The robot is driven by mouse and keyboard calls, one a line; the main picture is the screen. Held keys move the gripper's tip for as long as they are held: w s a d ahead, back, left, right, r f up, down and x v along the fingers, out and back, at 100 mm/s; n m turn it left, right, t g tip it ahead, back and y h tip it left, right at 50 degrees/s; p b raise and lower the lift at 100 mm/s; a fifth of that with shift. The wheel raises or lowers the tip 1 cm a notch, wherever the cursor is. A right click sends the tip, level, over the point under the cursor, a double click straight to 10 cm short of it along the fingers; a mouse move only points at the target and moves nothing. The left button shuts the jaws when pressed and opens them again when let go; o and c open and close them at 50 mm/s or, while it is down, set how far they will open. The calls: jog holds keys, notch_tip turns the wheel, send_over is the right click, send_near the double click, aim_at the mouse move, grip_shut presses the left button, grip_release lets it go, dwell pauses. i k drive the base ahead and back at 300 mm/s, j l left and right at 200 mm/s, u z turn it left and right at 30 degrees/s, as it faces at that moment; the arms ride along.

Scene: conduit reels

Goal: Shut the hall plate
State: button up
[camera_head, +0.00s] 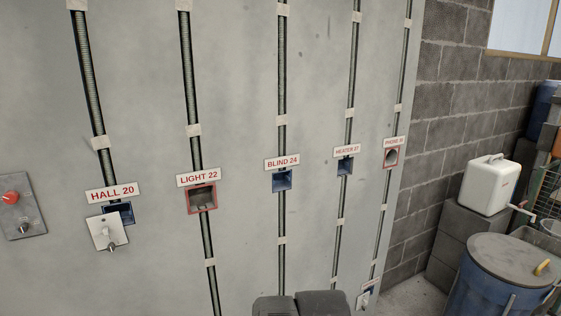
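The label HALL 20 (112,192) is on the grey wall at the left. Below it is a blue box (125,211) set in the wall, its upper part showing open. The hall plate (103,231), a small off-white plate with a metal knob at its lower edge, hangs tilted, down and to the left of the box. It overlaps the box's lower left part. My gripper's fingers do not show. Only a dark grey part of my own body shows at the bottom middle, well right of the hall plate and apart from it.
Other boxes, light (202,199), blind (282,181), heater (345,166) and phone (391,157), sit along the wall under vertical conduits. A grey plate with a red knob (12,197) is at far left. A blue barrel (490,285) and white container (489,187) stand at right.

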aim_at(105, 229)
jog(key=u, duration=1.3)
